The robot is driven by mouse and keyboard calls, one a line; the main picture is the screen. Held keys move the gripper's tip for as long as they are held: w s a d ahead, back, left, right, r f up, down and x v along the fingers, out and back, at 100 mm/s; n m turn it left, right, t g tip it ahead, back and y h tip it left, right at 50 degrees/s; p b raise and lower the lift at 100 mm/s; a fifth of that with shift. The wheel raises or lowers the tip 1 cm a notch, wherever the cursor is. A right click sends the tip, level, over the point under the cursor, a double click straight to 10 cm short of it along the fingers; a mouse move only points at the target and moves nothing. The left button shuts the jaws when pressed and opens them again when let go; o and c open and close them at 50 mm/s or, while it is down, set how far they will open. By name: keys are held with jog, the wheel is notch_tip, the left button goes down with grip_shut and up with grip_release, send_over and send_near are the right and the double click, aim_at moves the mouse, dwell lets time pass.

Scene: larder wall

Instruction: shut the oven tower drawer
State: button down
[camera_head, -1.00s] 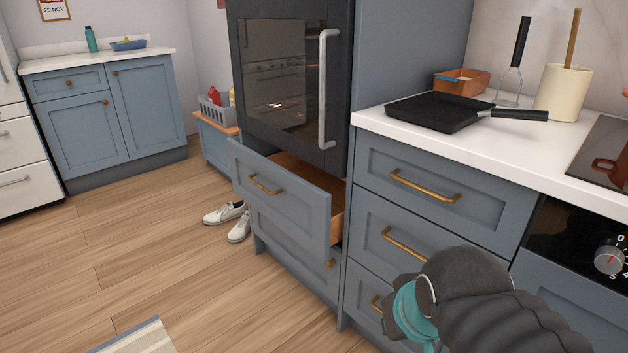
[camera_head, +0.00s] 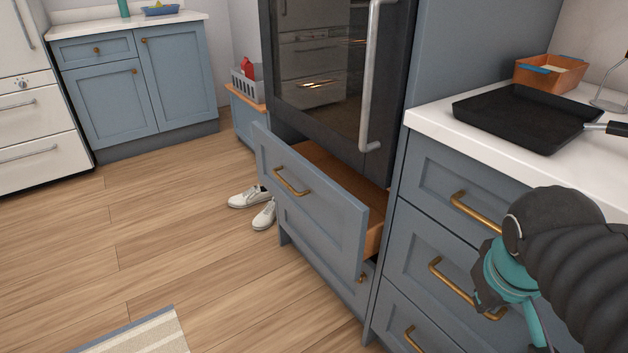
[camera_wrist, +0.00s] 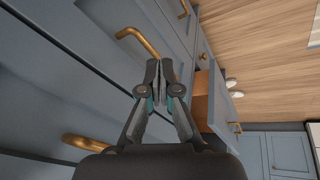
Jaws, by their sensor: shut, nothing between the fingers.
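The oven tower drawer (camera_head: 312,205) is a blue-grey front with a brass handle (camera_head: 291,182), below the dark oven (camera_head: 322,75). It stands pulled out, and its wooden inside (camera_head: 325,165) shows behind the front. In the wrist view the open drawer (camera_wrist: 212,100) is right of and beyond my gripper (camera_wrist: 159,65). The gripper is shut and empty, its fingertips together. In the head view my arm is at the lower right, in front of the counter drawers and apart from the open drawer; the fingertips are hard to make out there.
Counter drawers (camera_head: 440,185) with projecting brass handles stand right of the tower, close to my arm. A black pan (camera_head: 525,118) lies on the counter. White shoes (camera_head: 263,214) lie on the floor beyond the open drawer. The wooden floor (camera_head: 150,240) at left is mostly clear, with a striped rug (camera_head: 140,335).

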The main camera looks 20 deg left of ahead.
jog(key=w+a+n+g+h+b, duration=0.15)
jog(key=w+a+n+h, duration=0.25)
jog(key=w+n, duration=0.45)
jog(key=n+t+h+b, duration=0.6)
jog(key=n+t, duration=0.5)
jog(key=n, duration=0.5)
send_near(321, 179)
jog(key=shift+m+h, duration=0.25)
jog(key=shift+h, duration=0.05)
jog(key=x, duration=0.7)
jog(key=shift+w+f, duration=0.15)
jog(key=shift+f, duration=0.05)
jog(key=shift+a+p, duration=0.1)
jog(key=shift+p, duration=0.25)
